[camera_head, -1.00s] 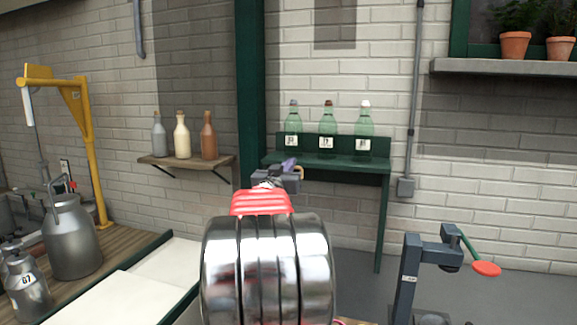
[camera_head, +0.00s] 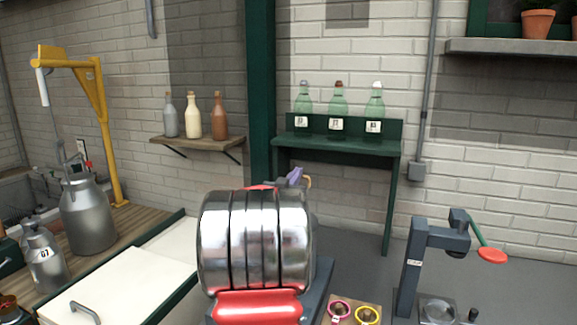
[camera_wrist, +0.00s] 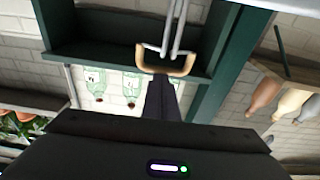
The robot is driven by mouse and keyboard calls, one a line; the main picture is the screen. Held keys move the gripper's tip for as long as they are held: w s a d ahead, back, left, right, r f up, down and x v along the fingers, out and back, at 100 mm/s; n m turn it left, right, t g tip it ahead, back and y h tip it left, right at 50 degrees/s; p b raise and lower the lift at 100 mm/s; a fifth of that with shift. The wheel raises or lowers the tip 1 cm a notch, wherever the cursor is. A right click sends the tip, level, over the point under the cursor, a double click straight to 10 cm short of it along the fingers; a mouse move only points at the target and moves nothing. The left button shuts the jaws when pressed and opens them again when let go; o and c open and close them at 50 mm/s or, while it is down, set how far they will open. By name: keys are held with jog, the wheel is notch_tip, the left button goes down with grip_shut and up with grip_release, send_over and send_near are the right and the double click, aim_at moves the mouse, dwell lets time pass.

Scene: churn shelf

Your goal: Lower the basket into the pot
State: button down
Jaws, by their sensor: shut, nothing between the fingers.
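My gripper (camera_wrist: 160,84) shows in the wrist view as dark fingers, closed together and empty. Just beyond the fingertips is a tan U-shaped handle (camera_wrist: 182,71) with two thin grey rods (camera_wrist: 172,30) beside it. This may be the basket's handle, but no basket body is visible. I cannot tell whether fingers and handle touch. In the head view a bit of the tan handle (camera_head: 308,182) shows by my purplish fingertips (camera_head: 295,177), above my chrome arm link, which hides what is below. I cannot make out a pot for certain.
A metal churn (camera_head: 88,215) and a smaller can (camera_head: 44,258) stand at left by a yellow hoist (camera_head: 104,130). A pale lid (camera_head: 120,285) lies in front. Green bottles (camera_head: 338,105) stand on a green shelf (camera_head: 340,146). A dark press (camera_head: 415,265) stands at right.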

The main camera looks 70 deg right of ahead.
notch_tip(320, 180, down, 3)
jog(key=shift+w+f, duration=0.1)
jog(key=shift+f, duration=0.25)
notch_tip(320, 180, up, 11)
dwell(0.7)
jog(key=shift+a, duration=0.1)
dwell(0.4)
